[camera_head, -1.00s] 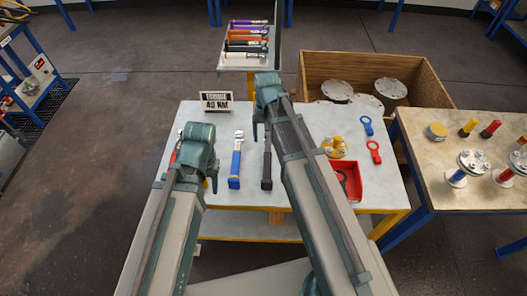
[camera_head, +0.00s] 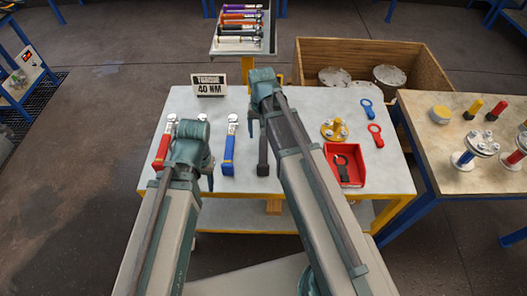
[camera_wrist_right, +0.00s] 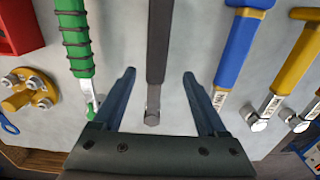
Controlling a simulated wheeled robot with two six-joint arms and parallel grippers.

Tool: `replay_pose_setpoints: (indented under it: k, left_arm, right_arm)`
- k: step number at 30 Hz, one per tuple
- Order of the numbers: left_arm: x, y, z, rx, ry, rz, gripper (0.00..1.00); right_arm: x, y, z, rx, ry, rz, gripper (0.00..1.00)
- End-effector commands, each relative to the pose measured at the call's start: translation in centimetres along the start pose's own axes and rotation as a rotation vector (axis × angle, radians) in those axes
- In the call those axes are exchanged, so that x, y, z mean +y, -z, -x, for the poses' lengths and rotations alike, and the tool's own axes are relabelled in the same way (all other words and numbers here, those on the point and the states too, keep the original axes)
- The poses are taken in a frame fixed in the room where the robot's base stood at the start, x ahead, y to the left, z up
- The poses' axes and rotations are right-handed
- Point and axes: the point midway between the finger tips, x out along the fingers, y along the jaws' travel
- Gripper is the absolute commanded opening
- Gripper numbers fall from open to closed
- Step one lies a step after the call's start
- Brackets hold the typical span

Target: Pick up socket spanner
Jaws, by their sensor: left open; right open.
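A dark tool with a long black handle, which looks like the socket spanner (camera_head: 263,152), lies on the table. In the right wrist view the dark tool (camera_wrist_right: 157,50) runs between the two fingers, its hex-shaped end near the palm. My right gripper (camera_head: 262,100) is open above its far end, and in the wrist view the open fingers (camera_wrist_right: 158,78) stand apart on either side, with gaps. I cannot tell the remaining height. My left gripper (camera_head: 193,150) is open and empty between the red and blue wrenches, partly hiding what lies under it.
A blue wrench (camera_head: 230,150) and a red wrench (camera_head: 163,145) lie left of it. A red bin (camera_head: 345,168), yellow flange (camera_head: 335,130) and "40 NM" sign (camera_head: 209,85) are on the table.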

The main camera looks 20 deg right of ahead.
Motion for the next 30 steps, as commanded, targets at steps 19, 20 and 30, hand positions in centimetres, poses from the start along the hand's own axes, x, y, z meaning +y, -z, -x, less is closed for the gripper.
replay_pose_setpoints:
  k: [19,20,30]
  left_arm:
    - [0.4,0.2,-4.3,0.0,0.0,0.0,0.5]
    - [0.5,0.3,-4.7,0.0,0.0,0.0,0.5]
    - [0.5,0.3,-5.7,0.0,0.0,0.0,0.5]
  right_arm:
    - [0.6,-0.3,-4.4,0.0,0.0,-0.001,0.75]
    - [0.6,-0.3,-4.7,0.0,0.0,0.0,0.75]
    - [0.6,-0.3,-5.7,0.0,0.0,0.0,0.75]
